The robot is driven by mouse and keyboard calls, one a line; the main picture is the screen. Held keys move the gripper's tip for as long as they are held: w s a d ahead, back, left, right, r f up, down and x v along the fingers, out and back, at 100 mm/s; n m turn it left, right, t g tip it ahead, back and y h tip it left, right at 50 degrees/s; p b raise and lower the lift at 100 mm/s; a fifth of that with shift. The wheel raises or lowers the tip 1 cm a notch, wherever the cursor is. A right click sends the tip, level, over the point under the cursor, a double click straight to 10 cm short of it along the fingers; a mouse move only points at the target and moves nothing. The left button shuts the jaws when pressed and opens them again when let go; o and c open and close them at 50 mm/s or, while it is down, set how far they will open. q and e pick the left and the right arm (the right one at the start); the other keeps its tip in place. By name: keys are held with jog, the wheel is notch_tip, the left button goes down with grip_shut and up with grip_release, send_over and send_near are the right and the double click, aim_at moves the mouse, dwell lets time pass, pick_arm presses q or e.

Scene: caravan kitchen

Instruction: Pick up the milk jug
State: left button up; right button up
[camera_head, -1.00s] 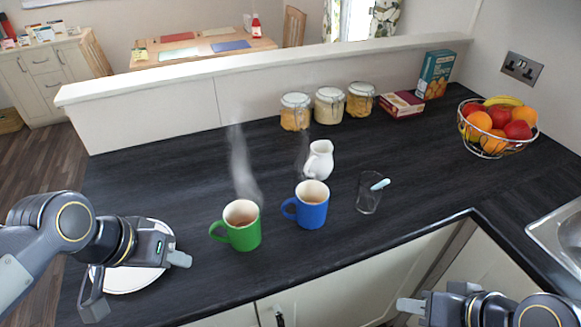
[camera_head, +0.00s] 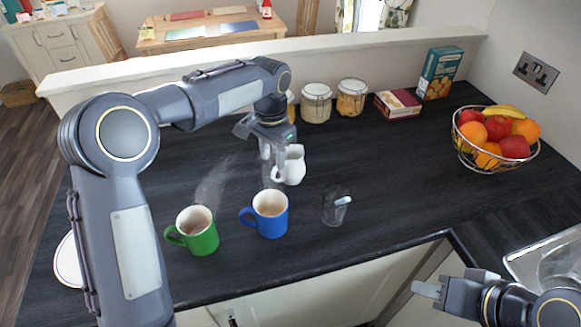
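The white milk jug (camera_head: 293,167) stands upright on the dark worktop, behind the blue mug, its handle on the left. My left gripper (camera_head: 271,176) points down at the jug's handle side and overlaps it in the picture. Whether its fingers touch or close on the handle cannot be told. My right gripper (camera_head: 428,290) is low at the right, in front of the worktop's edge and far from the jug. Its finger gap is not clear.
A blue mug (camera_head: 270,222) and a green mug (camera_head: 198,238), both steaming, stand in front of the jug. A glass (camera_head: 334,211) is to its right. Jars (camera_head: 316,103), boxes (camera_head: 397,103) and a fruit basket (camera_head: 489,160) stand farther back. A plate (camera_head: 67,264) is partly hidden by my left arm.

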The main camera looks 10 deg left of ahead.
aim_at(287, 169)
pick_arm(q)
jog(key=f, duration=0.4)
jog(key=f+p, duration=0.1)
jog(key=f, duration=0.1)
jog(key=shift+s+d+f, duration=0.2)
jog(key=shift+d+f, duration=0.1)
jog(key=shift+d, duration=0.05)
grip_shut()
